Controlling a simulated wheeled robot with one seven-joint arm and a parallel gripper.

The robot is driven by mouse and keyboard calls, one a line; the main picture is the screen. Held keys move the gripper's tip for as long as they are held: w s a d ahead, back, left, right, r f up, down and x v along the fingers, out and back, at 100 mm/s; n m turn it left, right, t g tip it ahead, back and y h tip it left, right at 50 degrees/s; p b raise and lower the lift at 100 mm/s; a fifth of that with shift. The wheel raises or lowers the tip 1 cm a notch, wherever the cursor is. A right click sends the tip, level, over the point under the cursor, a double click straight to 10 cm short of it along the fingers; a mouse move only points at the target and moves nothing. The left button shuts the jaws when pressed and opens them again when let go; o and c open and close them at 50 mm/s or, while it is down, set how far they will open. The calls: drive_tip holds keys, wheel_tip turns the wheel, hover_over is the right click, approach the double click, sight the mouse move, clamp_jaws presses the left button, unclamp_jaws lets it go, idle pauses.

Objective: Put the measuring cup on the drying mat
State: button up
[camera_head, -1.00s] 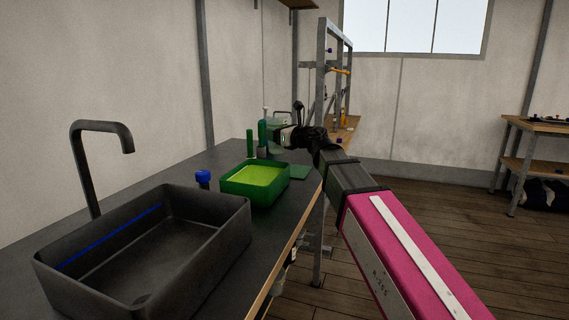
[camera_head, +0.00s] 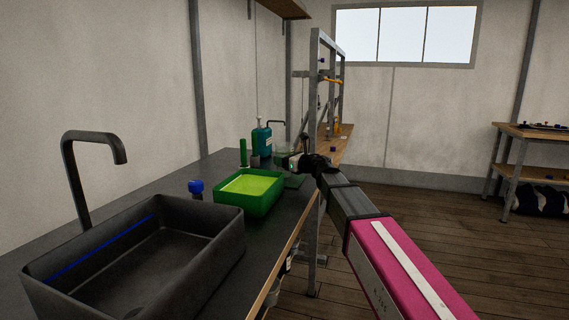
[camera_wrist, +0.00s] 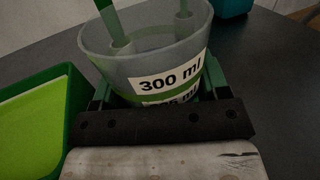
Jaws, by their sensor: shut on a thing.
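The measuring cup (camera_wrist: 150,62) is a translucent grey tapered cup with a white "300 ml" label, upright in the wrist view. In the head view it is a small pale shape (camera_head: 283,148) at my arm's end. My gripper (camera_wrist: 158,88) is shut on it, with a finger at each side; it also shows in the head view (camera_head: 292,160). A flat dark green piece, seemingly the drying mat (camera_head: 295,182), lies on the counter under and beside my gripper, partly hidden. I cannot tell whether the cup touches anything below.
A green tub (camera_head: 236,206) with a lime-green inside stands left of the gripper. Behind are a green upright rod (camera_head: 243,150) and a teal pump bottle (camera_head: 261,142). A dark sink (camera_head: 140,260) with a tap and a blue-topped item (camera_head: 196,188) are nearer. A metal frame (camera_head: 315,100) stands right.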

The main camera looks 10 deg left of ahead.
drive_tip(key=shift+f, duration=0.7)
drive_tip(key=o, duration=1.1)
drive_tip(key=shift+f, duration=0.1)
drive_tip(key=shift+d, duration=0.1)
drive_tip(key=v, duration=1)
drive_tip(key=shift+s, duration=0.15)
drive_tip(key=shift+v, duration=0.85)
drive_tip(key=shift+d, duration=0.15)
